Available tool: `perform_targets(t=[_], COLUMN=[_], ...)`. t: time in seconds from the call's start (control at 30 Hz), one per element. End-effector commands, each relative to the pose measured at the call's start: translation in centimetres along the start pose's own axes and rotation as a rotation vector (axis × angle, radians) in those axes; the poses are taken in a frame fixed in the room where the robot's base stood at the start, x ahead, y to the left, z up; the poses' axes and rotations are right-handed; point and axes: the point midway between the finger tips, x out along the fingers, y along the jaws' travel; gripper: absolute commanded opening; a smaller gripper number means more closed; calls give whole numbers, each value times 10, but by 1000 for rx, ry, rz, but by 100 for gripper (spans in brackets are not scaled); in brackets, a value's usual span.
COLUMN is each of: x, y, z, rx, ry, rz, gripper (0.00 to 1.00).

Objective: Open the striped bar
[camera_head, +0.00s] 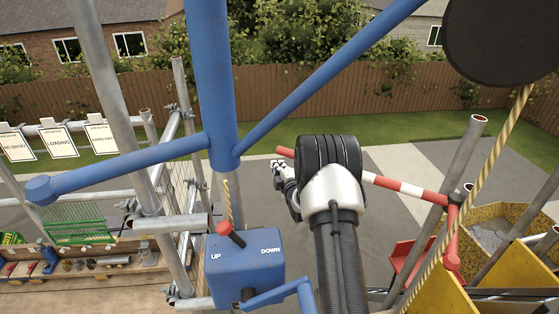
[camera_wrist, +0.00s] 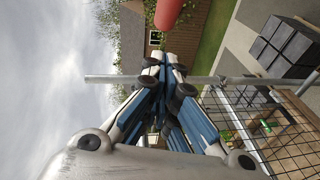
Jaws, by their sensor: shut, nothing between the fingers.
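The striped bar (camera_head: 412,190), red and white, runs from a red post at the right leftward behind my arm. It looks roughly level, and its red left end shows just beyond my wrist. Part of its middle is hidden by my wrist. My gripper (camera_head: 280,175) is at the left of the wrist, close to the bar's left end, mostly hidden. In the wrist view my gripper (camera_wrist: 165,75) has its fingers together with nothing between them. A rounded red end, likely the bar's (camera_wrist: 170,12), shows beyond the fingertips, apart from them in the picture.
A blue hoist frame (camera_head: 212,90) with a control box (camera_head: 245,270) marked UP and DOWN stands left of my arm. A rope (camera_head: 478,180) crosses at right. Scaffold poles (camera_head: 455,165) stand on both sides. A yellow skip (camera_head: 500,215) lies below right.

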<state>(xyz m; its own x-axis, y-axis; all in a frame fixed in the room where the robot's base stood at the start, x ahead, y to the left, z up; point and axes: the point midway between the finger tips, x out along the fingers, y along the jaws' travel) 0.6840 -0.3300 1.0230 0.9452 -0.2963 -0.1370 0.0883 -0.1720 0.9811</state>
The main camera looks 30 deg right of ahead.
Motion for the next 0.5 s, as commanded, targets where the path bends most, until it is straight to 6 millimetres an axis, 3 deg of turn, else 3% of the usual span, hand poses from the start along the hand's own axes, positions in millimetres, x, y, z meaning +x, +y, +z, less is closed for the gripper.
perform_targets(t=[0.2, 0.3, 0.5], x=[43, 53, 64], y=[-2, -2, -1], z=[1, 16, 27], rx=[1, 1, 2], ry=[0, -3, -2], rz=[2, 1, -1], gripper=[0, 0, 0])
